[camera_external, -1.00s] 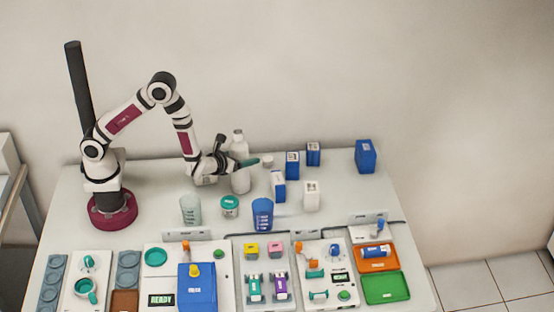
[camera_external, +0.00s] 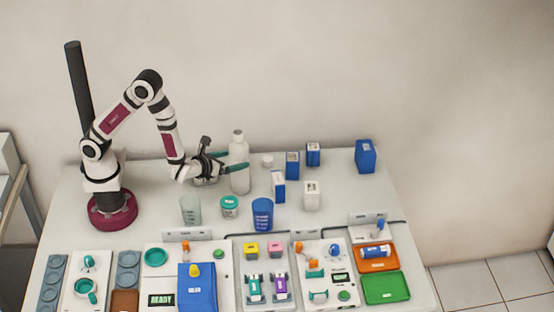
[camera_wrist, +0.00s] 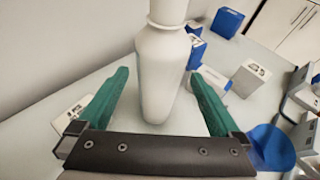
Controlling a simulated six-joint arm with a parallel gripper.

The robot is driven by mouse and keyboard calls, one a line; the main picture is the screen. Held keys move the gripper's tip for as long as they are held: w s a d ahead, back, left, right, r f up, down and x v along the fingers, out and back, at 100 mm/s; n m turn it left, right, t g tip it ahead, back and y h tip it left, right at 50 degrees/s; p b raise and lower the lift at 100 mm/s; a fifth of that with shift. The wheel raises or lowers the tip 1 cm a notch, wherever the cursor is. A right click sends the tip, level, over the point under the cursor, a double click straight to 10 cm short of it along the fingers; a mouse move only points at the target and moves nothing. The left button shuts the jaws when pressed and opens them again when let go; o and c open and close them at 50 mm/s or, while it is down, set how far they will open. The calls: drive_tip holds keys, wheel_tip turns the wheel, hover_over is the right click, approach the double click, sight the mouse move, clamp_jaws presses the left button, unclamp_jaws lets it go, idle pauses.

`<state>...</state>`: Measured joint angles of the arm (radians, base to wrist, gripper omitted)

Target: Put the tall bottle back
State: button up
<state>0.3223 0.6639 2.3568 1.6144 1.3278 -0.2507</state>
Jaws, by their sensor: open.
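The tall bottle (camera_external: 239,179) is white and stands upright at the back of the table. In the wrist view the bottle (camera_wrist: 162,75) rises in the middle, its top cut off by the frame edge. My gripper (camera_external: 235,160) is open, low beside the bottle, its teal fingers pointing right. In the wrist view the gripper (camera_wrist: 160,75) has one finger on each side of the bottle, with visible gaps, so it does not grip it. One finger crosses in front of the bottle in the external view.
A clear cup (camera_external: 190,210), teal-lidded jar (camera_external: 229,207) and blue cup (camera_external: 262,214) stand in front. The back right table has free room.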

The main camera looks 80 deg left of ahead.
drive_tip(key=v, duration=0.4)
drive_tip(key=shift+s+d+r, duration=0.15)
drive_tip(key=shift+s+d, duration=0.1)
drive_tip(key=shift+d, duration=0.05)
drive_tip(key=s+a+r+n+g, duration=0.4)
drive_tip(key=s+a+n+g, duration=0.1)
drive_tip(key=s+n, duration=0.25)
drive_tip(key=s+a+r+n+g, duration=0.4)
drive_tip(key=s+n, duration=0.2)
drive_tip(key=s, duration=0.2)
drive_tip(key=s+d+n+h, duration=0.7)
drive_tip(key=s+d+n, duration=0.1)
drive_tip(key=s, duration=0.1)
drive_tip(key=shift+d+g+h, duration=0.2)
drive_tip(key=shift+g+h, duration=0.1)
